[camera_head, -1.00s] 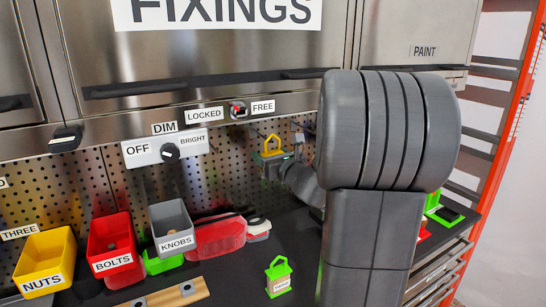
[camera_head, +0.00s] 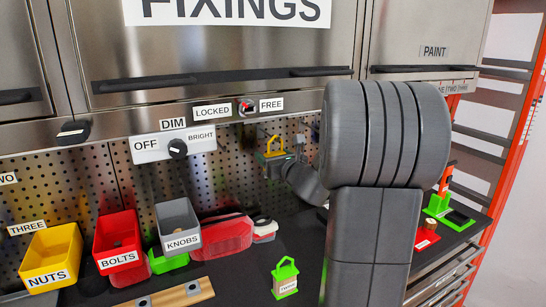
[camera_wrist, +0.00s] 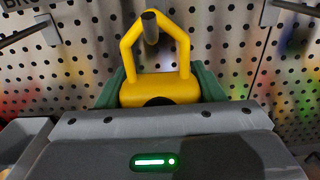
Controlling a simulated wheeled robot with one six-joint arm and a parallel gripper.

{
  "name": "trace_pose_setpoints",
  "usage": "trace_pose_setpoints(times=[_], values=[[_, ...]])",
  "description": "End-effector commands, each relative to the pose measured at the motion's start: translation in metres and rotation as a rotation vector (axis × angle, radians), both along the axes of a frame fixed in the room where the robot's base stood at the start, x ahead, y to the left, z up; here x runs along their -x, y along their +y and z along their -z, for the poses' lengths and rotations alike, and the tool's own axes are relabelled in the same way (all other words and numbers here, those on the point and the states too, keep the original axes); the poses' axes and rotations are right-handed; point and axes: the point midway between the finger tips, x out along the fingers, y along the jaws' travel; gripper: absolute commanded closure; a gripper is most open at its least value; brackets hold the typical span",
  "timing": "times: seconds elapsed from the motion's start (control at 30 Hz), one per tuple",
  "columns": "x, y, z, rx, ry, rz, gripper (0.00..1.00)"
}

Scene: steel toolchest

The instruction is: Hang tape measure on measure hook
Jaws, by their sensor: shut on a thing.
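The yellow tape measure (camera_head: 272,149) with its angular hanging loop is up against the pegboard, held by my gripper (camera_head: 277,162). In the wrist view the tape measure (camera_wrist: 160,92) sits upright, with dark green at both sides and its loop at the top. A dark metal peg (camera_wrist: 150,28) shows at the loop's top, overlapping the loop's opening. I cannot tell for certain whether the peg passes through the loop. My gripper is shut on the tape measure; its fingertips are mostly hidden behind my wrist housing.
Other dark pegs (camera_wrist: 28,33) stick out of the pegboard at left and right. Yellow (camera_head: 50,257), red (camera_head: 117,244) and grey (camera_head: 178,224) bins stand to the left. My arm hides the right middle.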

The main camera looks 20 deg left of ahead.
Motion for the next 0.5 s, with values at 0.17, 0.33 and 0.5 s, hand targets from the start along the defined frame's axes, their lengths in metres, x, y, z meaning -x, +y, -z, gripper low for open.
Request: trace_pose_setpoints(times=[0.17, 0.33, 0.5], values=[[0.0001, 0.0001, -0.0007, -0.001, -0.001, 0.0, 0.66], [0.0001, 0.0, -0.0007, -0.001, -0.001, 0.0, 0.66], [0.0001, 0.0, -0.0006, -0.001, -0.001, 0.0, 0.15]])
